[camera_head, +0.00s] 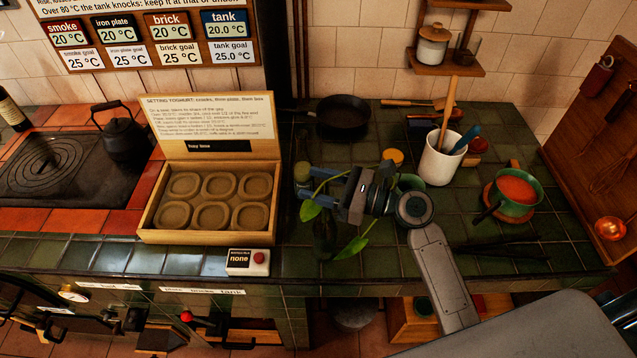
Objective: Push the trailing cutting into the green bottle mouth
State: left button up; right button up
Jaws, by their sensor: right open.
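The trailing cutting shows bright green leaves: one (310,210) hangs at the left, and a longer one (351,249) reaches down to the right. A thin stem arches up beside my right gripper's fingers. The green bottle (324,236) is a dark shape on the tiles below the gripper, between the leaves. Its mouth is hidden, and I cannot tell whether the stem is inside it. My right gripper (311,185) is open, its blue fingers pointing left, above the bottle and close to the stem. My left gripper is out of view.
A wooden box with round moulds (216,238) stands left of the bottle. A small jar (302,173) is by the fingertips. A white crock (440,162) of utensils and a green pan (517,208) stand to the right. The counter's front edge is close below.

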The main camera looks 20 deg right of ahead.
jog(key=shift+d, duration=0.1)
jog(key=shift+v, duration=1.95)
jog(key=shift+s+d, duration=0.2)
jog(key=shift+s+d+f, duration=0.1)
jog(key=shift+s+d, duration=0.05)
jog(key=shift+d, duration=0.05)
jog(key=b+v, duration=0.4)
jog(key=v, duration=0.6)
jog(key=shift+d, duration=0.15)
